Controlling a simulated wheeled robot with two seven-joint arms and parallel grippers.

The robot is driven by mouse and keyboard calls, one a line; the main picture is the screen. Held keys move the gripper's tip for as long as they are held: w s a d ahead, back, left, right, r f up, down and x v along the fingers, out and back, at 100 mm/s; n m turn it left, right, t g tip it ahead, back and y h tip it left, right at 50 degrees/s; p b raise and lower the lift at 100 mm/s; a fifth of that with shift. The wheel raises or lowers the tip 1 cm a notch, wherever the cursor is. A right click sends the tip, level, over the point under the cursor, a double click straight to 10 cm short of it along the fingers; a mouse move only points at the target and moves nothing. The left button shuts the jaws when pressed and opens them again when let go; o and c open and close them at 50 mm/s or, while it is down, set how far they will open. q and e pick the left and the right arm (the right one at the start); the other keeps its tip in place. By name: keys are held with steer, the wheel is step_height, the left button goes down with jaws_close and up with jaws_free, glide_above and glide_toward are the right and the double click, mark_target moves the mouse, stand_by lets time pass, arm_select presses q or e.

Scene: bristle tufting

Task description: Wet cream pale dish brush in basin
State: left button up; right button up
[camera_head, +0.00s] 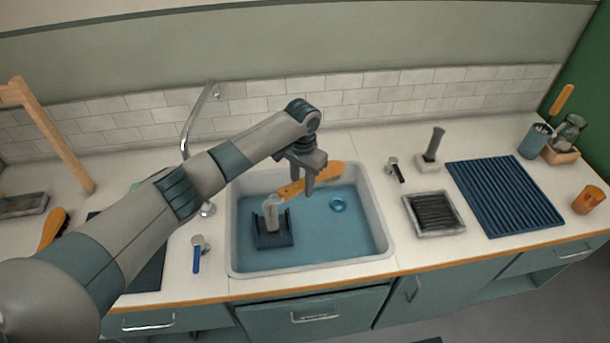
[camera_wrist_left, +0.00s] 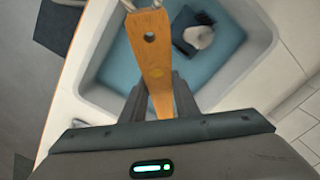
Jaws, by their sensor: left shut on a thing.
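My left gripper (camera_head: 309,188) reaches over the basin (camera_head: 312,266) and is shut on an orange-brown wooden handle (camera_head: 329,173). In the left wrist view, the handle (camera_wrist_left: 154,50) runs up between the fingers of the left gripper (camera_wrist_left: 160,98) and has a hole near its far end. I take it for the dish brush's handle; no cream or pale bristles can be made out. The basin holds blue water (camera_head: 325,235). Whether the brush touches the water, I cannot tell. My right gripper is not in view.
A dark holder (camera_head: 273,239) with a pale upright piece (camera_head: 272,206) stands in the basin's left part. A blue ring (camera_head: 338,205) shows in the water. A faucet (camera_head: 187,135) rises behind left. Right of the basin are a framed grid tray (camera_head: 461,227) and a ribbed mat (camera_head: 500,190).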

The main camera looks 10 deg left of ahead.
arm_select(q)
steer(key=shift+s+r, duration=0.1)
steer(key=shift+a, duration=0.15)
steer(key=shift+f, duration=0.2)
steer(key=shift+f, duration=0.15)
step_height(320, 180, down, 17)
steer(key=b, duration=1.1)
stand_by(0.7)
